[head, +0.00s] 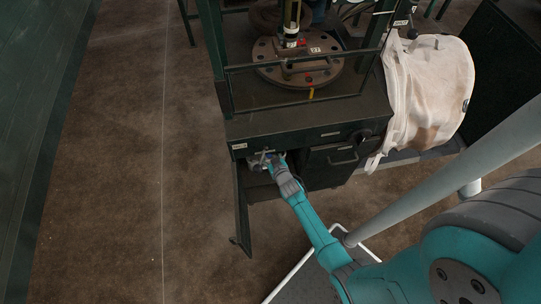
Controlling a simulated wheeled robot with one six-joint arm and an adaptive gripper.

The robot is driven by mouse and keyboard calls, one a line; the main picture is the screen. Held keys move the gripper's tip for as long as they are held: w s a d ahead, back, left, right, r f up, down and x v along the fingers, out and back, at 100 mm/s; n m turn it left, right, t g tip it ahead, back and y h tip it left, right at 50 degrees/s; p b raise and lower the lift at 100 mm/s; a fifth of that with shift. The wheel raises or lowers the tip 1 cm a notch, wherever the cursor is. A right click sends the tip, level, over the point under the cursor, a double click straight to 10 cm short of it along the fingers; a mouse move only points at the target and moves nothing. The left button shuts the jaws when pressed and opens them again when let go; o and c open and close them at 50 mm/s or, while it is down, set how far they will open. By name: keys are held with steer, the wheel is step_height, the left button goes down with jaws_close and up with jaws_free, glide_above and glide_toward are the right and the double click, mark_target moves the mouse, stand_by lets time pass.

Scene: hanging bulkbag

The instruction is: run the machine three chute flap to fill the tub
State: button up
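A dark green machine bench (280,122) stands ahead with a round brown flange plate (335,78) on its top. My gripper (266,158) is at the bench's lower front, at an opening left of a dark drawer-like front with a handle (342,158). A small pale bar or handle (264,152) shows right at the fingertips; I cannot tell whether the fingers touch or grip it. The fingers are too small and partly hidden to show if they are open. I cannot make out which part is the chute flap, and no tub is clearly visible.
A whitish bulk bag (437,95) bulges at the bench's right side, by a dark panel (505,60). A pale slanted post (440,175) crosses the lower right. Brown floor (135,180) on the left is clear, beside a green strip (35,110).

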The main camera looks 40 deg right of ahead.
steer(key=v, duration=1.2)
steer(key=shift+w, duration=0.1)
stand_by(6.7)
